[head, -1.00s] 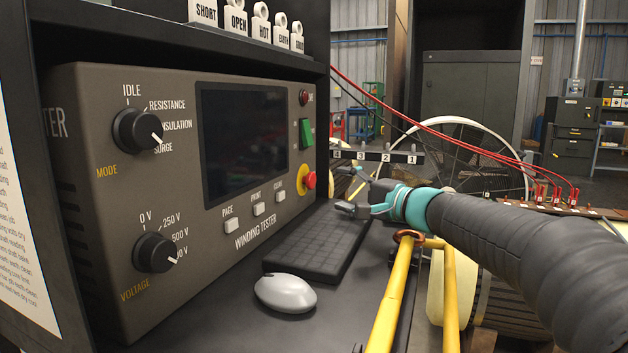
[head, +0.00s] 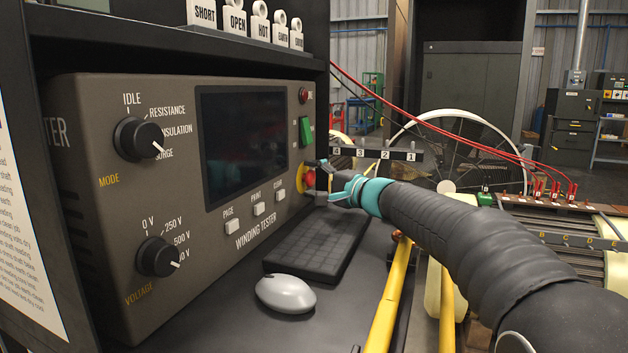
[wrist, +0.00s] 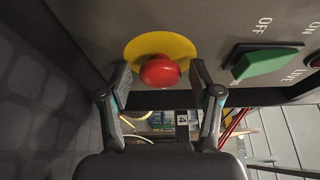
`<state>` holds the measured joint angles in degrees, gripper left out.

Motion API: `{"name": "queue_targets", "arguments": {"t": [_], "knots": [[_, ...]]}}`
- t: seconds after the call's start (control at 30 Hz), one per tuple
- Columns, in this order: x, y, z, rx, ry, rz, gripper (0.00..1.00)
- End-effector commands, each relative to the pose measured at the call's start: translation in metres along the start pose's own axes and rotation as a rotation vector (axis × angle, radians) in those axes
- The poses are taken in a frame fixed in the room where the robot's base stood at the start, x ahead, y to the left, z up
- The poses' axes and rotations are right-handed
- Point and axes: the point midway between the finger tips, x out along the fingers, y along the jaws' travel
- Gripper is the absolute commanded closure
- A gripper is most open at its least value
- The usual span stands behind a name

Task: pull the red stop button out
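The red stop button (head: 309,178) sits on a yellow round plate (wrist: 186,45) at the right end of the grey winding tester (head: 95,235). In the wrist view the red button cap (wrist: 160,71) stands between the two fingers of my gripper (wrist: 158,78). The fingers are apart, with a visible gap on each side of the cap. In the head view my gripper (head: 318,178) is right at the button, its fingers partly covering it.
A keyboard (head: 315,245) and a mouse (head: 286,294) lie on the shelf below. Yellow rails (head: 390,295) stand under my arm. Red cables (head: 440,130) hang behind.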

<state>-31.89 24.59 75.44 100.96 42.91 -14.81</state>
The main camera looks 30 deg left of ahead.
Motion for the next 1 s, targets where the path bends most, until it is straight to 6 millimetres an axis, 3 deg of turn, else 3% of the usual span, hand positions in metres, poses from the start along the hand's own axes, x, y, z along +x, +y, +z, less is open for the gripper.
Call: {"name": "queue_targets", "arguments": {"t": [0.03, 0.2, 0.23, 0.93, 0.97, 1.0], "knots": [[0.000, 0.000, 0.000, 0.000, 0.000, 0.000, 0.55], [0.000, 0.000, 0.000, 0.000, 0.000, 0.000, 0.97], [0.000, 0.000, 0.000, 0.000, 0.000, 0.000, 1.00], [-0.013, 0.001, -0.006, 0.000, 0.001, 0.001, 1.00], [-0.013, 0.001, -0.006, 0.000, 0.001, 0.001, 0.51], [-0.013, 0.001, -0.006, 0.000, 0.001, 0.001, 0.41]]}}
